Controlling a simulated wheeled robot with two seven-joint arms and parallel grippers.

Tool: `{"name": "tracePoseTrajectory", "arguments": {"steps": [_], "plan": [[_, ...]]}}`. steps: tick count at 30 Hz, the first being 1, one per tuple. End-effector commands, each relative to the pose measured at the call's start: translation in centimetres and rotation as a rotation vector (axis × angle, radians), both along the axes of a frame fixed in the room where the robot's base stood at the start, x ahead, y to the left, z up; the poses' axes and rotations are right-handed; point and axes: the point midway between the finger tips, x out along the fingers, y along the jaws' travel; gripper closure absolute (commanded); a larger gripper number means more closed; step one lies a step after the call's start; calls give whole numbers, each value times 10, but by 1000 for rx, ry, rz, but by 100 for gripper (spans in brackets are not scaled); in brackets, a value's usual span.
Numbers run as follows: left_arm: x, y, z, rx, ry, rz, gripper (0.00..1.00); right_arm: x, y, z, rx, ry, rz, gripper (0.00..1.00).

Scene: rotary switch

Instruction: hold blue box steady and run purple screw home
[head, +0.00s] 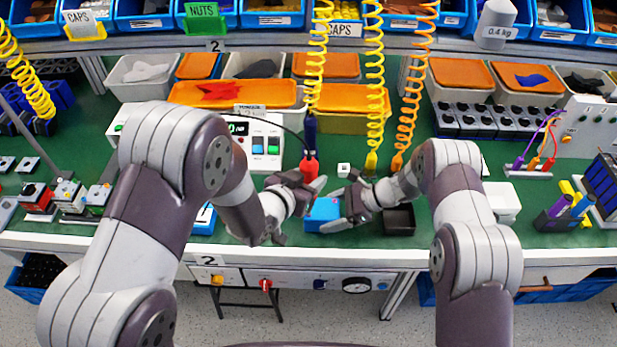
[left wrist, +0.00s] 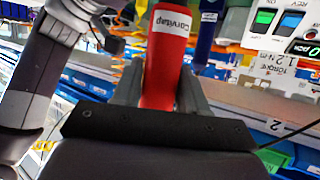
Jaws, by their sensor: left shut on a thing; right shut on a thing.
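The blue box (head: 322,214) sits on the green bench top near the front edge. My right gripper (head: 350,207) is shut on the box at its right side. My left gripper (head: 312,186) is shut on a red screwdriver (head: 309,167), just above and behind the box. In the left wrist view the red screwdriver (left wrist: 166,60) stands between the fingers, with a white label on it. I cannot make out the purple screw in either view. The tip of the screwdriver is hidden too.
A dark blue tool (head: 310,132) hangs on a yellow coiled cord above the red one. A black tray (head: 399,220) is right of my right gripper. A small white cube (head: 344,169) lies behind the box. A torque controller (head: 262,143) stands at the back.

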Motion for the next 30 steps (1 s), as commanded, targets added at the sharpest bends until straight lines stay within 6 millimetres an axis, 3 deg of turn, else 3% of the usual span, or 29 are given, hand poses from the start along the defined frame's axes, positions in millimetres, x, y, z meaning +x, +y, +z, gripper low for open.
{"name": "tracePoseTrajectory", "arguments": {"steps": [14, 30], "plan": [[0, 0, 1, 1, 1, 0, 100, 0, 0, 1, 1, 0, 1, 76], [0, 0, 45, 0, -2, 0, 100, 0, 0, 0, 1, 0, 0, 76]]}}
